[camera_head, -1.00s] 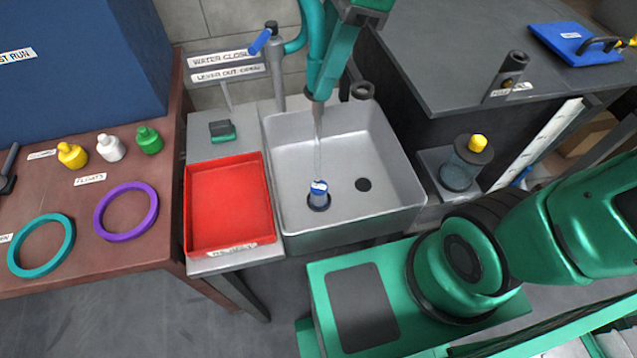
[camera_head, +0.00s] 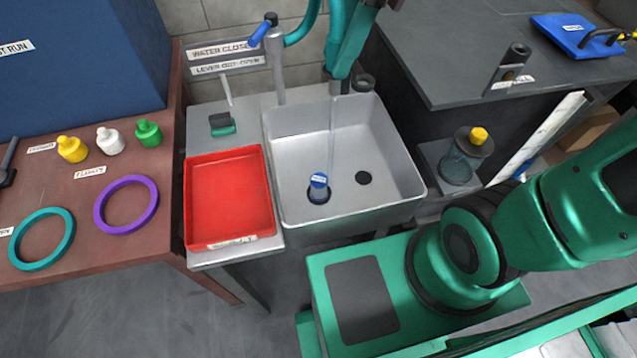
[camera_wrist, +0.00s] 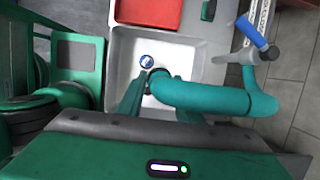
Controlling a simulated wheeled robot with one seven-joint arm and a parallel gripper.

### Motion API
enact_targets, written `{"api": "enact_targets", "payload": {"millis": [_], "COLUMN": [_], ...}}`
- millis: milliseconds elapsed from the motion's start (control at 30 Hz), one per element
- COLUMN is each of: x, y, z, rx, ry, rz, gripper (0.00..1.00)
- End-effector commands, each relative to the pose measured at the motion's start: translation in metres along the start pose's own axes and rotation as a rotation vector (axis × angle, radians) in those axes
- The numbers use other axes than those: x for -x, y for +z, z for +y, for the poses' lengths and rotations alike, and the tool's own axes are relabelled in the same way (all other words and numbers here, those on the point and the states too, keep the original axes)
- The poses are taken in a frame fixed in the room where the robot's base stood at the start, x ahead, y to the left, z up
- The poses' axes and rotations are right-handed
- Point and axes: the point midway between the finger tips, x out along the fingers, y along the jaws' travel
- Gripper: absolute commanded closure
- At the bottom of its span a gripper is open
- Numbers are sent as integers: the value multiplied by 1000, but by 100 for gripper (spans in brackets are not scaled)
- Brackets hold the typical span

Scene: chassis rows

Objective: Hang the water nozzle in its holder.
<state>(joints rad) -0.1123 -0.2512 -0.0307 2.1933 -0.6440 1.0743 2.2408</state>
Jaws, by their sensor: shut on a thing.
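My gripper (camera_head: 345,66) is above the back of the sink, its teal fingers closed around the grey water nozzle (camera_head: 338,87). The nozzle points down, and a thin, faint water stream falls from it into the sink. In the wrist view the nozzle's dark end (camera_wrist: 156,74) shows between the fingers, with the teal hose (camera_wrist: 215,98) curving away right.
The sink (camera_head: 400,165) holds an upright blue-capped piece (camera_head: 319,186). The blue-handled water lever (camera_head: 260,33) is on the pipe at the back left. A red tray (camera_head: 228,200) lies left of the sink. A dark tube stand (camera_head: 515,60) is on the right counter.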

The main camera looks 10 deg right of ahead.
Motion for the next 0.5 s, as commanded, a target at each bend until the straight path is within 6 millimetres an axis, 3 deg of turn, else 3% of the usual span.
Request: {"api": "enact_targets", "payload": {"millis": [500], "x": [0], "y": [-6], "z": [-6], "rx": [0], "ry": [-1], "rz": [0], "gripper": [94]}}
